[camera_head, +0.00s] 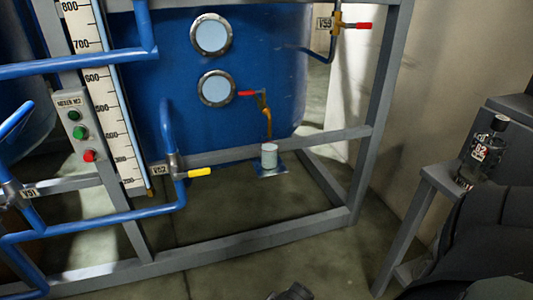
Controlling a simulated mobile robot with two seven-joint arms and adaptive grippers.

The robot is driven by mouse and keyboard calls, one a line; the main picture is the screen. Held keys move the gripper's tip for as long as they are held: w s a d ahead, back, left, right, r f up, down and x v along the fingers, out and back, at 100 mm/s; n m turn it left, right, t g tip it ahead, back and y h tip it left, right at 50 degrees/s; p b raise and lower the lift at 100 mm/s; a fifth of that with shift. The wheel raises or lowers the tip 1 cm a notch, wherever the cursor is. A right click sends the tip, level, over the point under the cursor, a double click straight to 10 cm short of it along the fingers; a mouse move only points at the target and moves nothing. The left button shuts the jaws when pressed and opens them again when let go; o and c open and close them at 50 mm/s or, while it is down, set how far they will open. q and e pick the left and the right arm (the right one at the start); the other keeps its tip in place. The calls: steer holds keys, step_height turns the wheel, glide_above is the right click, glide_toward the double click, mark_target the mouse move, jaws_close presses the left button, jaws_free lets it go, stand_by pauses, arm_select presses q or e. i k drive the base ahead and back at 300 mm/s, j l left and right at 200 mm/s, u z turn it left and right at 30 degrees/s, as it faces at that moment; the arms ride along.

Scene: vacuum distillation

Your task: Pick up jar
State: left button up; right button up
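A small pale grey-white jar (269,155) stands upright on a small blue plate (271,171), under the spout of a red-handled tap (262,103) on the blue tank. A clear bottle with a black cap and dark label (487,152) stands on a grey ledge at the right. Neither is held by fingers that I can see. A dark piece (290,292) peeks in at the bottom edge, perhaps the tip of my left gripper. Its fingers are cut off by the frame. My dark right arm fills the lower right, with no fingertips showing.
A grey frame (250,233) surrounds the blue tank (160,60), with blue pipes (90,228) on the left. A yellow-handled valve (190,173) sits left of the jar. A button panel (79,130) is further left. The floor in front is clear.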

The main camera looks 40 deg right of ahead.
mark_target(269, 147)
steer(key=l+z, duration=0.1)
steer(key=z, duration=1.2)
steer(key=i+z, duration=0.15)
steer(key=i+l, duration=0.05)
